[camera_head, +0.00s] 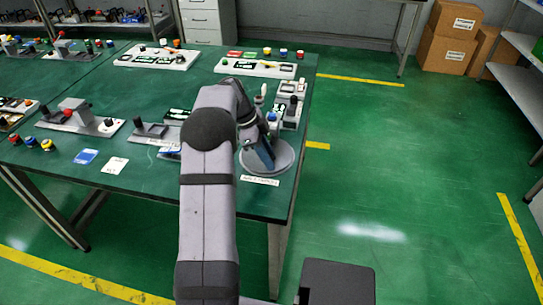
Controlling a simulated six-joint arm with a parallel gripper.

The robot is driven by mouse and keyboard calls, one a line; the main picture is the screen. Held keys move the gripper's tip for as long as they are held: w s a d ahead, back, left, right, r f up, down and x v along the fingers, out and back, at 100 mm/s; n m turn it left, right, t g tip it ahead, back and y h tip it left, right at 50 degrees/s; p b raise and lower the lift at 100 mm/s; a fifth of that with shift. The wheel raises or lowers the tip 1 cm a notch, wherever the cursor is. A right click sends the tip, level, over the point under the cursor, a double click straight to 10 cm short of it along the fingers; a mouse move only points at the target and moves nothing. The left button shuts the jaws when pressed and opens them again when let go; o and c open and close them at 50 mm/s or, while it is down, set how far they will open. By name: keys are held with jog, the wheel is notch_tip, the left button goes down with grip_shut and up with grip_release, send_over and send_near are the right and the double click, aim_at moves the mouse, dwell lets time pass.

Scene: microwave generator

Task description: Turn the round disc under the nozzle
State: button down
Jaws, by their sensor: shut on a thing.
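The round grey disc (284,157) lies near the table's right front corner, with a small white label in front of it. My gripper (268,162) reaches down over the disc from the left and is shut at it. The fingertips and the exact grip point are small and partly hidden by my wrist. A blue-tipped upright part (272,117) stands just behind the disc. I cannot tell which part is the nozzle.
The green table (140,190) holds grey fixtures (155,132) to the left and white panels (255,68) at the back. A white label (260,181) lies at the front edge. Small blocks stand close behind the disc. The floor to the right is clear.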

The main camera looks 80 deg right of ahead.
jog(key=shift+w+a+m+y+p, duration=0.1)
jog(key=shift+w+m+y+p, duration=0.25)
jog(key=shift+w+m+p, duration=0.4)
jog(key=shift+w+m+y+p, duration=0.3)
jog(key=shift+m+y+p, duration=0.1)
jog(key=shift+m, duration=0.65)
jog(key=shift+w+m, duration=0.1)
jog(key=shift+m, duration=0.2)
jog(key=c, duration=1.5)
grip_release()
jog(key=shift+r, duration=0.1)
jog(key=shift+v, duration=3.6)
